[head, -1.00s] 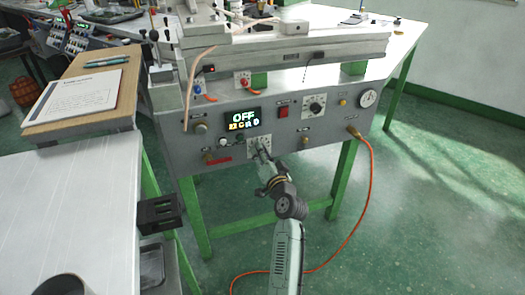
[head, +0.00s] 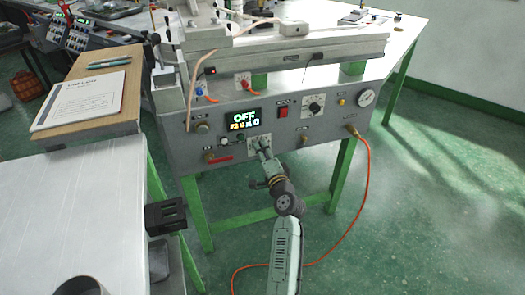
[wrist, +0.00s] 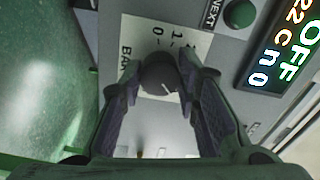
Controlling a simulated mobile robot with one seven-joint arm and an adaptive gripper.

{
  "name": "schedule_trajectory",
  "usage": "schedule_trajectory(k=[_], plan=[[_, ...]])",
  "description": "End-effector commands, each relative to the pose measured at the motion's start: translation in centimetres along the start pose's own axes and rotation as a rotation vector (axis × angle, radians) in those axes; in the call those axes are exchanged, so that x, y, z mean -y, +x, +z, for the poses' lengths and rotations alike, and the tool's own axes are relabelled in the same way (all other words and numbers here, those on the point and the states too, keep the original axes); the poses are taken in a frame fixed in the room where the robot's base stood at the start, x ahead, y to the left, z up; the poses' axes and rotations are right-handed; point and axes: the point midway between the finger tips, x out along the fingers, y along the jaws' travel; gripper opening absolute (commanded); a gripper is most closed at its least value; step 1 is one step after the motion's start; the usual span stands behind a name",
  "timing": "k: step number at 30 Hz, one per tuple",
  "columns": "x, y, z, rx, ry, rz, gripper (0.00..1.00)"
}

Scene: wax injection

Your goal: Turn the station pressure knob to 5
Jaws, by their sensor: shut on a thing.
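The station pressure knob (wrist: 158,76) is a dark round knob on a white scale plate in the wrist view. The plate reads "BAR", with 0 and 1 visible; the rest of the scale is hidden by the fingers. A short pale pointer line shows on the knob, but the value it marks cannot be read. My gripper (wrist: 160,82) has one finger on each side of the knob and is shut on it. In the head view my gripper (head: 263,152) reaches the plate (head: 253,140) low on the grey panel, covering the knob.
A lit display (head: 244,118) reading "OFF" sits above the plate. A red switch (head: 283,111), another dial (head: 316,105) and a gauge (head: 367,97) are to the right. An orange hose (head: 369,185) hangs from the panel. A white table (head: 75,200) stands at left.

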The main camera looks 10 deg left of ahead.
Motion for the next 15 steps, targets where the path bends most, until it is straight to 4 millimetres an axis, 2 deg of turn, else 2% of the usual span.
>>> schedule_trajectory(k=[13,14,15], plan=[[0.31,0.05,-0.21,-0.005,0.007,-0.006,0.01],[0.31,0.05,-0.21,-0.005,0.007,-0.006,0.31],[0.31,0.05,-0.21,-0.005,0.006,-0.006,0.34]])
